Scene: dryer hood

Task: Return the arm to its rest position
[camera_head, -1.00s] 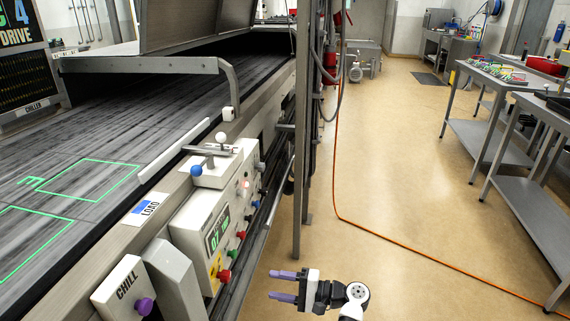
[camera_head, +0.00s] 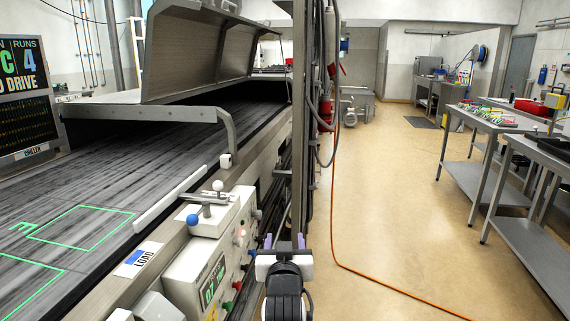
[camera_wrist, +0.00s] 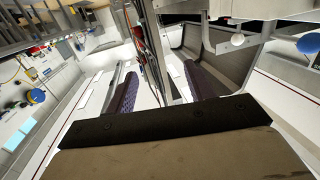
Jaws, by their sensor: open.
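My gripper (camera_head: 284,242) is at the lower middle of the head view, just right of the control panel (camera_head: 210,270) on the conveyor's side. Its purple fingers point away from the camera and stand apart, with nothing visible between them. My arm below it hides part of the floor and the machine's side. In the wrist view my gripper (camera_wrist: 163,92) shows two dark purple fingers apart, with no object held. The wrist picture is tilted.
The conveyor belt (camera_head: 80,215) with green outlines runs along the left under a raised hood (camera_head: 200,45). A grey post (camera_head: 299,130) stands just beyond my gripper. An orange hose (camera_head: 334,215) crosses the open floor (camera_head: 390,220). Steel tables (camera_head: 480,125) stand at the right.

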